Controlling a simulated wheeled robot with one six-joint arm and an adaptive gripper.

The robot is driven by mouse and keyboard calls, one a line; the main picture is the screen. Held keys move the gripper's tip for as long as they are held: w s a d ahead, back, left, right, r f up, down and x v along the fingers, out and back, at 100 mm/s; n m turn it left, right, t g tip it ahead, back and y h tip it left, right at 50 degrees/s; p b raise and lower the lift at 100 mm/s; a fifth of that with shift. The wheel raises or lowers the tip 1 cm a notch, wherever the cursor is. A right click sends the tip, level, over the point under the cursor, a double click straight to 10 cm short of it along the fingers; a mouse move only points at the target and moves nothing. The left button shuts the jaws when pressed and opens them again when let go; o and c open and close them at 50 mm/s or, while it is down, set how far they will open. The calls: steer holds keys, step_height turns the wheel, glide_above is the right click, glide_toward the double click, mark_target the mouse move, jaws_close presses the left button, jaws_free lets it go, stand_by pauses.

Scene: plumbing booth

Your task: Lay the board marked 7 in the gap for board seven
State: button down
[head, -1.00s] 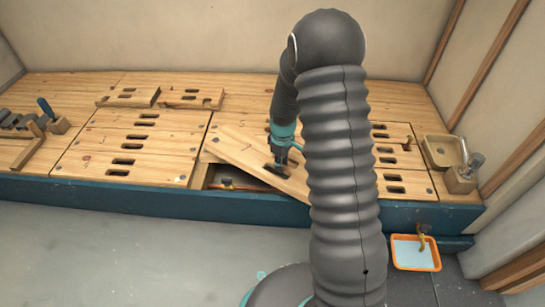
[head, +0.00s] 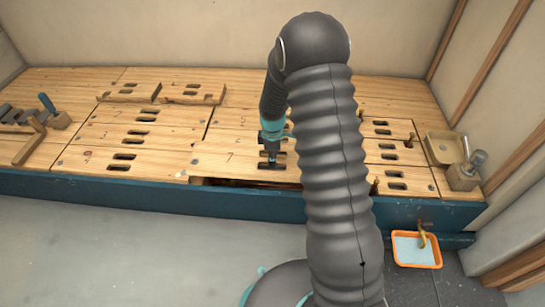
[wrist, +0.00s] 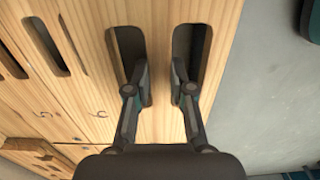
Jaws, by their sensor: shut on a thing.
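The board marked 7 (head: 215,160) is a pale wooden plank in the front row, left of my arm. It lies nearly parallel to the neighbouring boards. My gripper (head: 271,163) is shut on it; in the wrist view my fingers (wrist: 160,92) reach into its two long slots and pinch the wood (wrist: 158,40) between them. The gap for board seven (head: 235,184) shows only as a dark strip along the board's front edge; the board covers the rest. I cannot tell whether the board touches its supports. My arm hides its right end.
The board marked 5 (head: 230,119) lies behind it. Tools (head: 40,118) lie at far left.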

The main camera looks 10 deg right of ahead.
steer(key=shift+f+b, duration=0.9)
steer(key=shift+f, duration=0.75)
steer(key=shift+d+f+b, duration=0.1)
steer(key=shift+f+b, duration=0.9)
steer(key=shift+f, duration=0.8)
steer(key=c, duration=0.9)
jaws_free()
step_height(320, 180, up, 12)
